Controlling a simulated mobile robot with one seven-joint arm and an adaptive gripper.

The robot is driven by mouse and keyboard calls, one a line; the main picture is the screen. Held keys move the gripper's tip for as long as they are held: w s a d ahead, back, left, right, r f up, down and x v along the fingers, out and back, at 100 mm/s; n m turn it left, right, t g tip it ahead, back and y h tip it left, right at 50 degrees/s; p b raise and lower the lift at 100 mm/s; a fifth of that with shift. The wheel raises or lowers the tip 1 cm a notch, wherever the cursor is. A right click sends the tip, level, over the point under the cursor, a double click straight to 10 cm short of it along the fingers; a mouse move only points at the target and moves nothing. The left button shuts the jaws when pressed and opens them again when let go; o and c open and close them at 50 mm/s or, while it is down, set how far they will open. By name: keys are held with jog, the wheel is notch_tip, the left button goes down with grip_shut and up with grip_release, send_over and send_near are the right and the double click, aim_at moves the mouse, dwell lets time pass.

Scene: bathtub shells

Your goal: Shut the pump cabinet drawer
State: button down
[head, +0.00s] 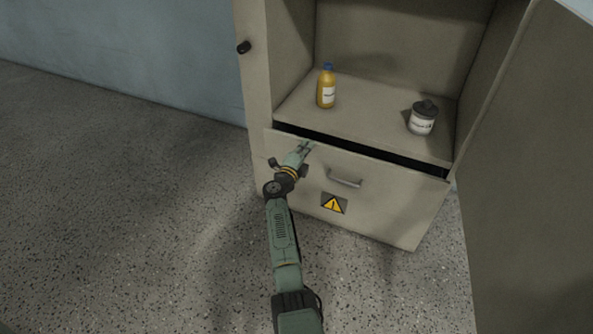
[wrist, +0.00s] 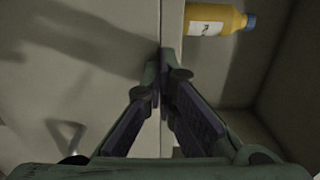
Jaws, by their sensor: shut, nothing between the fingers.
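The pump cabinet drawer (head: 385,205) is a beige front with a grey bar handle (head: 345,179) and a yellow warning sign (head: 333,204). It stands slightly open, with a dark gap (head: 370,153) along its top edge. My gripper (head: 311,147) is shut and empty at the drawer's upper edge, left of the handle. In the wrist view my gripper's fingertips (wrist: 163,62) are together near the drawer's top edge, and the drawer front (wrist: 75,70) fills the left side. I cannot tell whether they touch it.
On the cabinet shelf (head: 365,108) above the drawer stand an orange bottle (head: 326,90) and a grey lidded jar (head: 422,119). The bottle also shows in the wrist view (wrist: 212,19). An open cabinet door (head: 530,190) is at the right. The speckled floor (head: 120,200) at the left is clear.

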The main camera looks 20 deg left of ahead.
jog(key=w+b, duration=0.2)
jog(key=w, duration=0.2)
jog(key=shift+w+f, duration=0.1)
jog(key=shift+w, duration=0.1)
jog(key=shift+w+d+r, duration=0.1)
jog(key=shift+w+r, duration=0.05)
jog(key=shift+r, duration=0.15)
jog(key=shift+r, duration=0.1)
